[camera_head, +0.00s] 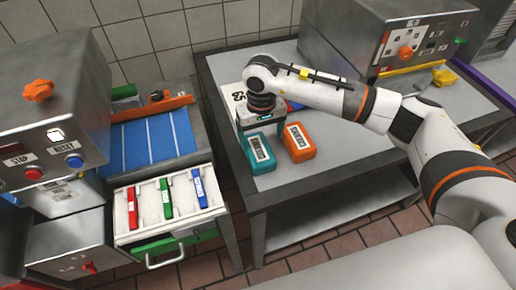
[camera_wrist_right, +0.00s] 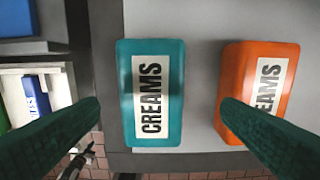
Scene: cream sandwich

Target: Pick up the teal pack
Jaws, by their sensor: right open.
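The teal pack (camera_head: 260,151) lies on the metal table near its left front edge. In the right wrist view the teal pack (camera_wrist_right: 170,125) shows its white label reading CREAMS. My right gripper (camera_head: 258,128) is above and just behind it in the head view, pointing down. In the right wrist view the two dark fingers of my right gripper (camera_wrist_right: 160,108) are wide apart, with the teal pack between them in the picture and nothing gripped. The fingertips are hard to make out in the head view. My left gripper is not in view.
An orange pack (camera_head: 299,142) lies just right of the teal one, and the right finger overlaps it in the wrist view (camera_wrist_right: 270,70). An open drawer (camera_head: 127,238) with red, green and blue items is at the left. A machine (camera_head: 345,25) stands behind.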

